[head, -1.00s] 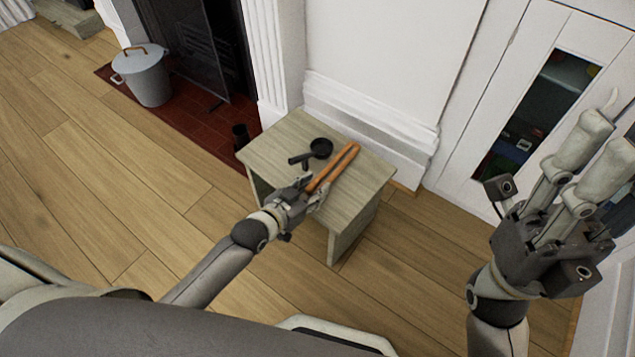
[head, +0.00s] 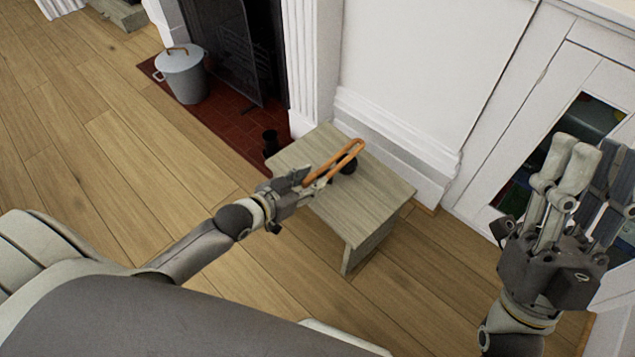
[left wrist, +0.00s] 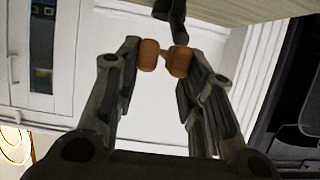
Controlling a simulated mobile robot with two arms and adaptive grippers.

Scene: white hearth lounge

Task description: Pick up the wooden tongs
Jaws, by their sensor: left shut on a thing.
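The wooden tongs (head: 336,164) are orange-brown, with two long arms joined at the far end. My left gripper (head: 308,186) is shut on their near ends and appears to hold them above the small table (head: 372,207). In the left wrist view the rounded ends of the tongs (left wrist: 165,57) sit between the fingertips. My right gripper (head: 585,185) is at the right, fingers pointing up and apart, empty and away from the table.
A small dark pan-like utensil (head: 348,167) lies on the table, partly hidden behind the tongs. A grey lidded pot (head: 182,76) stands on the red hearth tiles by the fireplace. A white wall and cabinet stand behind the table. The wooden floor at left is clear.

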